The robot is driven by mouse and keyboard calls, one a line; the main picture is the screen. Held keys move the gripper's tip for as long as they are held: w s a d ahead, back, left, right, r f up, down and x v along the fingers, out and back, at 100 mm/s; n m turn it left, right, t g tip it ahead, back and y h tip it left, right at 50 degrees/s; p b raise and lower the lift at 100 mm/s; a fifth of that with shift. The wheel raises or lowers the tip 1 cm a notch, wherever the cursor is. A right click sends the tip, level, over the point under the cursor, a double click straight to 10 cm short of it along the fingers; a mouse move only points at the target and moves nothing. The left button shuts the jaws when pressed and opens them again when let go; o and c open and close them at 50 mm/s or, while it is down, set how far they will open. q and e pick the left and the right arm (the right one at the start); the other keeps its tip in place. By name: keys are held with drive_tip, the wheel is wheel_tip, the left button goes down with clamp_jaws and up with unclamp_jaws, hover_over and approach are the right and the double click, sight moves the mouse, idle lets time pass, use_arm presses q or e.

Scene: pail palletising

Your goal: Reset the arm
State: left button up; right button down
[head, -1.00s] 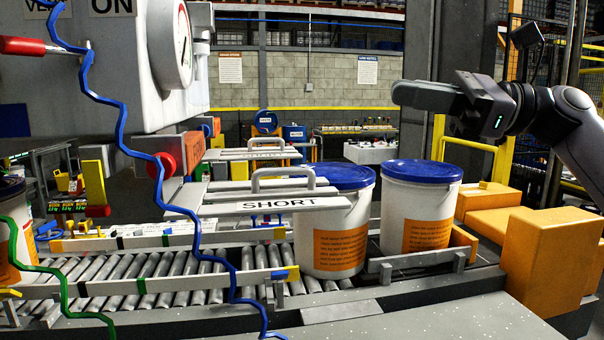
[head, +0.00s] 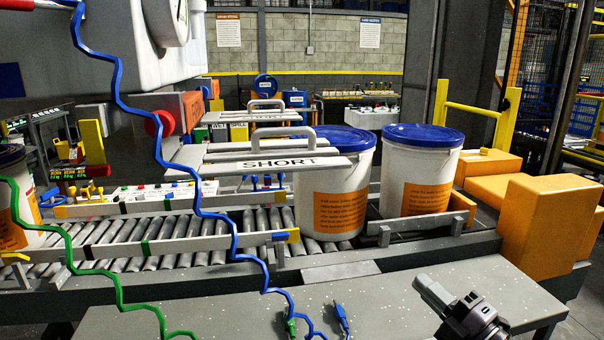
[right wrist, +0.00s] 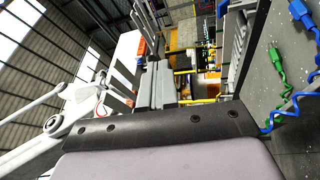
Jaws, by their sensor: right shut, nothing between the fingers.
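My right gripper (head: 428,287) is low at the bottom right in the head view, over the grey table (head: 380,300) in front of the conveyor. Its fingers are together and nothing is held between them. Two white pails with blue lids and orange labels, a left pail (head: 335,175) and a right pail (head: 422,165), stand upright at the right end of the roller conveyor (head: 190,235). The gripper is in front of both pails and apart from them. My left gripper is not in view.
A blue coiled cable (head: 197,215) and a green coiled cable (head: 117,285) hang in front, their plugs near the table. A plate marked SHORT (head: 270,164) is beside the left pail. Orange blocks (head: 550,235) stand at the right. Another pail (head: 15,210) is cut off at the left edge.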

drive_tip(key=s+d+f+m+g+h, duration=0.3)
drive_tip(key=s+f+m, duration=0.2)
drive_tip(key=s+f, duration=0.35)
drive_tip(key=s+d+f+m+g+h, duration=0.25)
drive_tip(key=s+f+m, duration=0.25)
drive_tip(key=s+f, duration=0.4)
drive_tip(key=s+d+f+m+g+h, duration=0.2)
drive_tip(key=s+f+m+h, duration=0.25)
drive_tip(key=s+f, duration=0.4)
drive_tip(key=a+f+m+y, duration=0.1)
drive_tip(key=a+m, duration=0.5)
drive_tip(key=a, duration=0.3)
drive_tip(key=shift+w+a+f, duration=0.15)
drive_tip(key=shift+w+a, duration=0.15)
drive_tip(key=shift+a, duration=0.1)
drive_tip(key=shift+t, duration=0.25)
